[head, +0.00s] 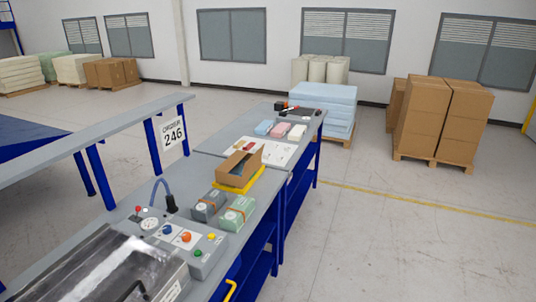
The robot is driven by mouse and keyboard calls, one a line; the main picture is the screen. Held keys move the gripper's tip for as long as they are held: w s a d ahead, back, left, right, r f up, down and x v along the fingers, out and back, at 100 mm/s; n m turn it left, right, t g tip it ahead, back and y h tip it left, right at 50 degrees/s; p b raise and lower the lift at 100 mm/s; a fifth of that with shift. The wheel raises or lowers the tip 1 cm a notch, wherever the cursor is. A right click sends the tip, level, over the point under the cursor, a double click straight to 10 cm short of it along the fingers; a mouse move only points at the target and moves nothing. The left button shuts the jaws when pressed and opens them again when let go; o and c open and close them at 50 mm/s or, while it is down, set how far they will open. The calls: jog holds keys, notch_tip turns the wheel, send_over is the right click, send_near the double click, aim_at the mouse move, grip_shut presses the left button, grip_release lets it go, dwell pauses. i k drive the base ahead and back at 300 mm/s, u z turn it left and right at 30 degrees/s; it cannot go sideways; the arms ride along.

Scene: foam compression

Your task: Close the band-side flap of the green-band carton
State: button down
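A brown cardboard carton (234,181) stands on a yellow tray or base (239,188) on the workbench, near the middle of the view. Its top is open, with flaps raised and a dark interior showing. I cannot make out a green band on it, so I cannot tell which flap is on the band side. No other open carton shows on the bench. My gripper is not in this view.
A green block (238,213) and a grey block (208,206), both strapped in orange, sit in front of the carton. A control panel (185,236) and a clear-covered machine (100,265) are nearer. White sheets (278,152) and small foam pieces (281,129) lie behind.

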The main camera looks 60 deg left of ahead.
aim_at(253, 159)
jog(key=z, duration=0.05)
jog(key=i, duration=1.75)
jog(key=u, duration=3.75)
jog(key=i, duration=1)
jog(key=u, duration=0.05)
